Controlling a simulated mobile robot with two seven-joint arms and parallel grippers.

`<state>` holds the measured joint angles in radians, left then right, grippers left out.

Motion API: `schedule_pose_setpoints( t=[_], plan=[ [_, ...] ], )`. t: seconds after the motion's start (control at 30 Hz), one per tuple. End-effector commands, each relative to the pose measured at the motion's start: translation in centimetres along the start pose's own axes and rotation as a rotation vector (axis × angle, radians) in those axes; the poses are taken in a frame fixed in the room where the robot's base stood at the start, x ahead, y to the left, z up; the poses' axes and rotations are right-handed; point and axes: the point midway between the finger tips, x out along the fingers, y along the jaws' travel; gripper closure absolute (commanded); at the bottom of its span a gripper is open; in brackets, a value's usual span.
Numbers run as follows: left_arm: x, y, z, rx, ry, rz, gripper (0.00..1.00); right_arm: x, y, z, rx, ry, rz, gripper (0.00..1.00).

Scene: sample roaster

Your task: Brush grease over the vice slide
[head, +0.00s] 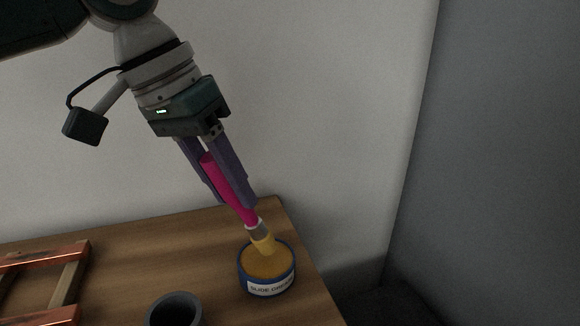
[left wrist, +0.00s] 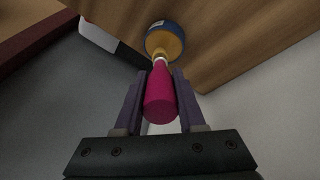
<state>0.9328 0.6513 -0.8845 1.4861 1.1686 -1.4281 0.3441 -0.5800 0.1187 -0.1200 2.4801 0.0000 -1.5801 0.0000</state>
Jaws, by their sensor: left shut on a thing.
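My left gripper (head: 234,203) is shut on the pink handle of a brush (head: 228,187), which tilts down to the right. The brush's pale bristles meet the yellow-brown grease in a blue tin (head: 271,288) with a white label reading "SLIDE GREASE". In the left wrist view, the pink handle (left wrist: 160,98) sits between the two purple fingers, and the tin (left wrist: 164,40) is beyond it. How deep the bristles are in the grease is hard to tell. No vice slide can be made out for sure. My right gripper is not in view.
The wooden table (head: 200,240) ends just right of the tin. A dark grey cup (head: 176,308) stands at the front, left of the tin. A copper-coloured frame with wooden crosspieces (head: 45,256) lies at the left. A pale wall stands behind the table.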

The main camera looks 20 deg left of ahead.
Motion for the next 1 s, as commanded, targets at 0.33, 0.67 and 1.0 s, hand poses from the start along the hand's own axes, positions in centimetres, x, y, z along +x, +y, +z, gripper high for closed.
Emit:
schedule_pose_setpoints(
  t=[0.33,0.67,1.0],
  plan=[
    [0.06,-0.01,0.01,0.0,0.0,0.0,1.0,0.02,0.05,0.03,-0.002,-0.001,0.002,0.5],
    [0.42,-0.08,0.11,0.0,0.0,0.0,1.0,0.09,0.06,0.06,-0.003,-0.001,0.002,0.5],
    [0.8,-0.16,0.21,0.0,0.0,0.001,1.0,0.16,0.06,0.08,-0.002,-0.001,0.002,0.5]
  ],
)
